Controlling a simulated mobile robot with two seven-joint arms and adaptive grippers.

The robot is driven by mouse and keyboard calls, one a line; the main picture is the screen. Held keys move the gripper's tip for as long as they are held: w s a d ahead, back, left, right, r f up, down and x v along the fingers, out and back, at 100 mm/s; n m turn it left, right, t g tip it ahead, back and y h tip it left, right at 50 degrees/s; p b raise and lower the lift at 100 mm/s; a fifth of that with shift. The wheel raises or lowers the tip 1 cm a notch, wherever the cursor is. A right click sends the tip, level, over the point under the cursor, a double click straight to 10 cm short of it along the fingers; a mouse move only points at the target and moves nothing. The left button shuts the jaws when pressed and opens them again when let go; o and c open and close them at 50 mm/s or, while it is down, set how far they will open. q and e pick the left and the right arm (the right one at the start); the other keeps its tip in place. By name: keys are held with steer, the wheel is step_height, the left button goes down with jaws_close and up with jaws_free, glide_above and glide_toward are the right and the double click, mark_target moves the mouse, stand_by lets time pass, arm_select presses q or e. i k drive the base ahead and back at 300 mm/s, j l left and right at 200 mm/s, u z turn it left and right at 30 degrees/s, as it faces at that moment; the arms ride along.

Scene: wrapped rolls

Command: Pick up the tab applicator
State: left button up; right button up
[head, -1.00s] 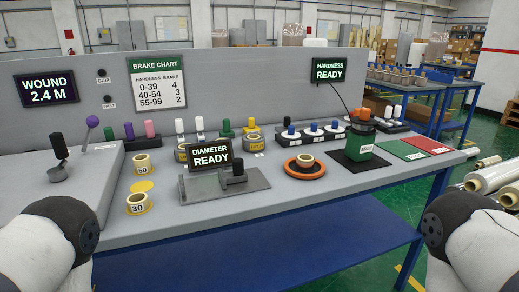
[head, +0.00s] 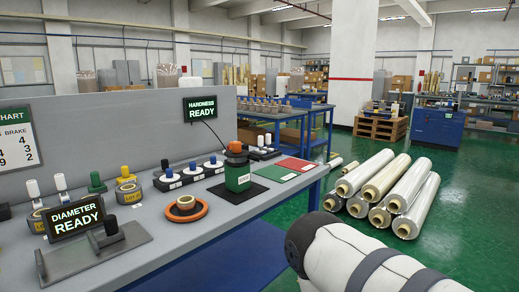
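No object in the head view is clearly marked as the tab applicator, and I cannot tell which it is. A green device with an orange top (head: 238,168) stands upright on a black mat near the bench's right end. A cable runs from the hardness display (head: 200,109) towards it. A grey fixture (head: 95,250) with a black knob lies at the bench's front left, by the diameter display (head: 75,219). My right arm shows at the lower right, but its gripper is outside the picture. My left gripper is not in view.
An orange ring (head: 203,212) with a small roll inside lies on the bench (head: 185,250). A green mat (head: 273,174) and a red mat (head: 295,164) lie at its right end. Large wrapped rolls (head: 395,190) are stacked on the green floor. Open floor lies around them.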

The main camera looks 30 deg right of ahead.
mark_target(261, 138)
steer(key=i+l+z, duration=0.45)
steer(key=l, duration=0.25)
steer(key=i+l+z, duration=0.4)
steer(key=l, duration=0.2)
steer(key=i+l+z, duration=0.7)
steer(key=i+z, duration=0.6)
steer(key=i, duration=0.3)
steer(key=i+u, duration=0.45)
steer(key=i+l+u, duration=0.15)
steer(key=u, duration=0.3)
steer(key=i+l+u, duration=0.3)
steer(key=u, duration=0.15)
steer(key=i+l+u, duration=0.55)
steer(key=u, duration=0.35)
steer(key=i+l+u, duration=0.1)
steer(key=u, duration=0.3)
steer(key=i+l+u, duration=0.1)
steer(key=u, duration=0.35)
steer(key=l+u, duration=0.25)
steer(key=u, duration=0.2)
steer(key=i+l+u, duration=0.1)
steer(key=l+u, duration=0.15)
steer(key=u, duration=0.15)
